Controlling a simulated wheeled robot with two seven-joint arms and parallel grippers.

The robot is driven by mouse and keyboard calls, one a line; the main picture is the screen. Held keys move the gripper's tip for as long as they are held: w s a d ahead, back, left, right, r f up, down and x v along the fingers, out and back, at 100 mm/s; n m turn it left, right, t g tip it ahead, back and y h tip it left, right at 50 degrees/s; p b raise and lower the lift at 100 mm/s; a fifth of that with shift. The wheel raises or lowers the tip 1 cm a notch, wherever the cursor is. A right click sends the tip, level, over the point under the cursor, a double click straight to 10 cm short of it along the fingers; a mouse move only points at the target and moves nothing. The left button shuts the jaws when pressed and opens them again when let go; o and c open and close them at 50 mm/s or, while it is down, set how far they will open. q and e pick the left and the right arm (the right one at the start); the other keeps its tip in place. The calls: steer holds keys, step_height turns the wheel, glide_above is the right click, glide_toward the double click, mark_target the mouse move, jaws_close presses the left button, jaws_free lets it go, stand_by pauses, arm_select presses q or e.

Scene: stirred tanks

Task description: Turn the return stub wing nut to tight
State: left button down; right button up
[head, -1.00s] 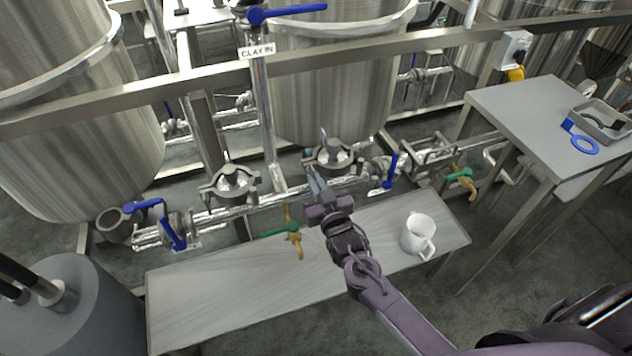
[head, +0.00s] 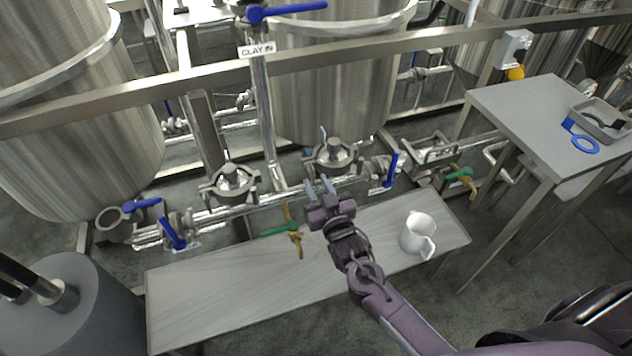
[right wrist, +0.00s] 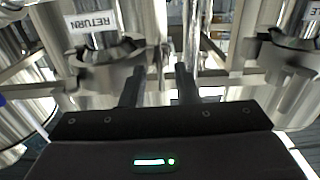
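In the right wrist view, a metal stub with a RETURN label (right wrist: 92,18) stands left of my fingers, with a clamp (right wrist: 105,70) around it. Small upright metal parts, likely the wing nut (right wrist: 158,58), show at the clamp's right side, ahead of the finger gap. My right gripper (head: 320,182) is open and empty, its fingers (right wrist: 158,85) apart. In the head view it is just in front of the pipe run, by the right clamped stub (head: 336,153). Another clamped stub (head: 232,182) is to its left. Their labels are unreadable there. My left gripper is not in view.
A frame rail (head: 350,53) crosses above. A side table (head: 525,115) stands right.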

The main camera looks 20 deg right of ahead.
steer(key=s, duration=0.6)
steer(key=shift+s, duration=0.3)
steer(key=shift+d+f, duration=0.1)
steer(key=s+d+f+n+g, duration=0.1)
steer(key=s+f+g, duration=0.35)
steer(key=f, duration=0.85)
steer(key=s+d+f+g, duration=0.1)
steer(key=s+f+g, duration=0.35)
steer(key=f, duration=0.95)
steer(key=s+d+f+g, duration=0.1)
steer(key=s+f+g, duration=0.1)
steer(key=s+f, duration=0.4)
steer(key=s+d+f+g, duration=0.1)
steer(key=s+f+g, duration=0.2)
steer(key=s, duration=1.1)
steer(key=s+d+f+g, duration=0.1)
steer(key=s+f+g, duration=0.2)
steer(key=s+f, duration=0.5)
steer(key=s, duration=0.3)
steer(key=shift+f+n+h+p, duration=0.3)
steer(key=shift+f+n+p, duration=0.05)
steer(key=shift+n, duration=0.05)
steer(key=shift+d, duration=0.1)
